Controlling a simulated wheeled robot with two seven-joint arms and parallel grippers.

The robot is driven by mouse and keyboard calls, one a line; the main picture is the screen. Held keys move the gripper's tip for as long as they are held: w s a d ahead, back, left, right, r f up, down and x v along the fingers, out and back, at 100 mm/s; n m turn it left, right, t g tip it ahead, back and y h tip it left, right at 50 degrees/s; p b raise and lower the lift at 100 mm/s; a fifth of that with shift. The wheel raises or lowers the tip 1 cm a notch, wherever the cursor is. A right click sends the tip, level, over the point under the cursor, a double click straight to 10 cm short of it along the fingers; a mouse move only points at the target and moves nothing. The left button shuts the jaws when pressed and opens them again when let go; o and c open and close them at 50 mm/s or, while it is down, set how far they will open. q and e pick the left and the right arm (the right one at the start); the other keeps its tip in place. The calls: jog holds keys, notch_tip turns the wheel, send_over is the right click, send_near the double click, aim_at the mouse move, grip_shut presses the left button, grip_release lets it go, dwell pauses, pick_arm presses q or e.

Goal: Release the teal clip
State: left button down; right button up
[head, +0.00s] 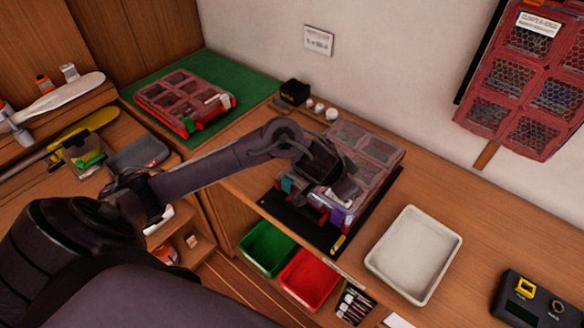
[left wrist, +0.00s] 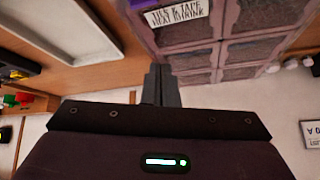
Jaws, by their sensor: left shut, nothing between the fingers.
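The teal clip (head: 288,184) sits at the front left corner of a clear-lidded organizer box (head: 375,150) with reddish edges. A purple clip (head: 338,216) is at the box's front right. My left gripper (head: 325,182) is over the front part of the box, to the right of the teal clip and apart from it. In the left wrist view its fingers (left wrist: 160,86) are together and empty, pointing at the box (left wrist: 235,50) beside its white label (left wrist: 177,12). The teal clip does not show there. My right gripper is not in view.
The box lies on a black mat (head: 290,222). A white tray (head: 413,255) stands to its right. Green (head: 267,247) and red (head: 309,280) bins are below the front edge. A similar red box (head: 185,102) is on a green mat at the back left. A wall rises behind.

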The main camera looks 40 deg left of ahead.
pick_arm(q)
jog(key=w+a+r+n+g+y, duration=0.1)
jog(key=w+a+r+n+g, duration=0.1)
jog(key=a, duration=0.8)
notch_tip(320, 180, up, 2)
jog(key=n+g+y, duration=0.1)
jog(key=n, duration=0.2)
send_over(294, 175)
jog(key=shift+s, duration=0.3)
jog(key=shift+w+f, duration=0.1)
jog(key=b+x, duration=0.2)
jog(key=x, duration=0.2)
jog(key=shift+d+f, duration=0.1)
jog(key=shift+f, duration=0.25)
jog(key=x, duration=0.4)
jog(key=shift+w+f+b, duration=0.15)
jog(key=shift+w+b, duration=0.05)
jog(key=shift+b, duration=0.15)
jog(key=shift+f, duration=0.4)
jog(key=s, duration=0.1)
jog(key=s+p, duration=0.2)
jog(key=s, duration=0.1)
jog(key=shift+a+r, duration=0.1)
jog(key=shift+a, duration=0.2)
